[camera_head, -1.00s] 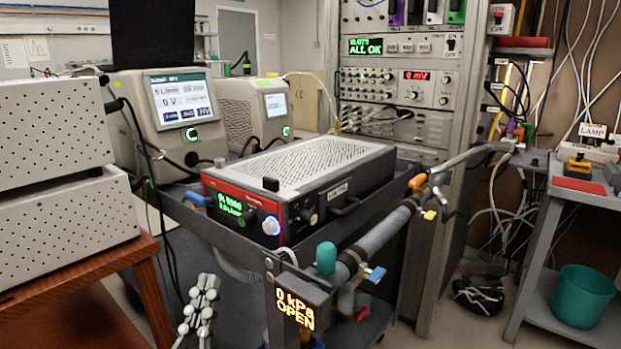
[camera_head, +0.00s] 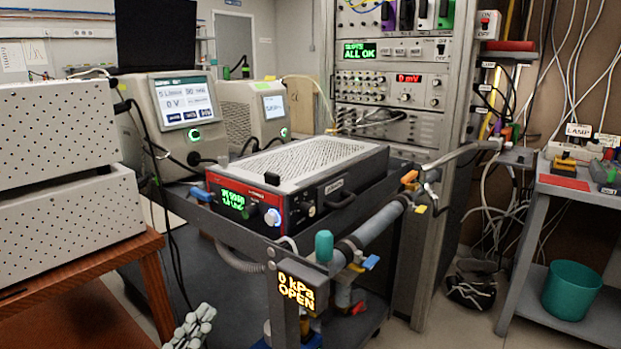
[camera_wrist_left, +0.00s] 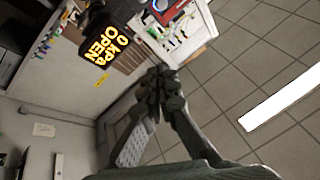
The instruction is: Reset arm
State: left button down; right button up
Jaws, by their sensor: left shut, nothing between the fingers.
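My left gripper (camera_head: 204,314) shows at the bottom edge of the head view, left of the cart's front post, with only its upper end in frame. In the left wrist view my left gripper (camera_wrist_left: 160,80) has its fingertips together with nothing between them, over the floor. The display box (camera_head: 297,290), reading "0 kPa OPEN", is to its right in the head view. The display also shows in the wrist view (camera_wrist_left: 104,47), up and left of the fingertips. My right gripper is not in view.
A dark cart (camera_head: 240,240) carries a red-fronted instrument (camera_head: 243,203) and grey screen units. A wooden stand (camera_head: 60,287) with perforated boxes is at left. Pipes with coloured valves run along the cart's right side. A teal bin (camera_head: 572,291) is at right.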

pick_arm(q)
jog(key=a+f+n+g+y, duration=0.1)
jog(key=a+f+g+y, duration=0.25)
jog(key=f, duration=0.55)
jog(key=w+a+f+n+g+y, duration=0.1)
jog(key=a+f+g+y, duration=0.15)
jog(key=a+f, duration=0.45)
jog(key=a+f+n+g+y, duration=0.15)
jog(key=f+y, duration=0.25)
jog(key=f, duration=0.7)
jog(key=s+a+f+n+g+y, duration=0.2)
jog(key=s+a+f+g+y, duration=0.15)
jog(key=s+a+f, duration=0.35)
jog(key=s+a+f+n+g+y, duration=0.1)
jog(key=s+a+f+g+y, duration=0.3)
jog(key=a, duration=0.6)
jog(key=s+d+f+n+g+h, duration=0.1)
jog(key=s+d+f+h, duration=0.1)
jog(key=d, duration=0.7)
jog(key=s+d+f+n+h, duration=0.2)
jog(key=s+d+f, duration=0.1)
jog(key=d, duration=0.6)
jog(key=shift+s+f+g, duration=0.15)
jog(key=shift+f+g, duration=0.25)
jog(key=shift+f, duration=0.15)
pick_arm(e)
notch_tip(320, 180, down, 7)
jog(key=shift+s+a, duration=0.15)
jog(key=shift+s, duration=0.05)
